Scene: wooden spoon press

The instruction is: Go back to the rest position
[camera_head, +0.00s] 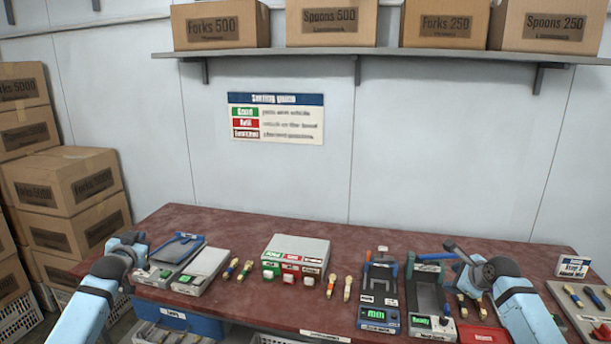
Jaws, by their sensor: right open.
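My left gripper (130,241) is at the left end of the red-brown table (235,222), beside a blue-and-grey device (172,258). Its fingers are small and partly hidden by my own wrist, so I cannot tell whether it is open or shut. My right gripper (456,251) is open, over the right part of the table near the press-like device with a green display (427,298). I see nothing held in it.
A white box with coloured labels (297,252) stands mid-table, with spoon-like pieces (238,268) nearby. Another device (380,290) stands right of centre. A grey tray (570,308) lies far right. Stacked cartons (65,182) stand left; a shelf (360,52) holds boxes above.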

